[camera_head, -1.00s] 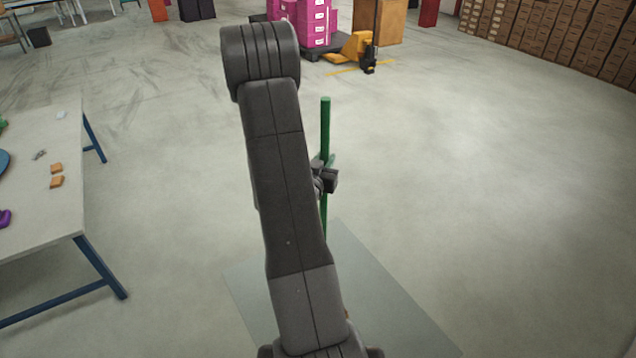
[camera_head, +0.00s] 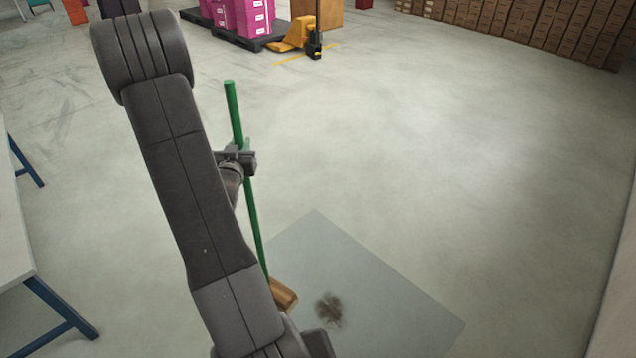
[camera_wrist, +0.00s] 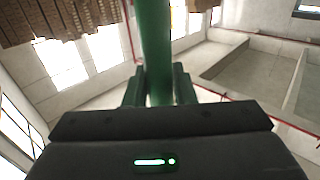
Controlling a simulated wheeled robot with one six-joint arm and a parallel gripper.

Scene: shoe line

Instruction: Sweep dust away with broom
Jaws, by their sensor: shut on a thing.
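My gripper (camera_head: 243,158) is shut on the green handle of the broom (camera_head: 236,110), high up on the handle. The broom stands slightly tilted, its top leaning left. Its brown head (camera_head: 283,295) shows low down beside my arm, partly hidden by it. A dark brown patch of dust (camera_head: 329,309) lies on the grey mat (camera_head: 390,300), a little right of the broom head. In the wrist view the green handle (camera_wrist: 155,50) stands between the two fingers of my gripper (camera_wrist: 160,88).
A table (camera_head: 12,230) with blue legs stands at the left edge. A black pallet with pink boxes (camera_head: 245,16), a yellow pallet jack (camera_head: 295,35) and stacked brown cartons (camera_head: 540,30) are at the back. The floor at the middle and right is clear.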

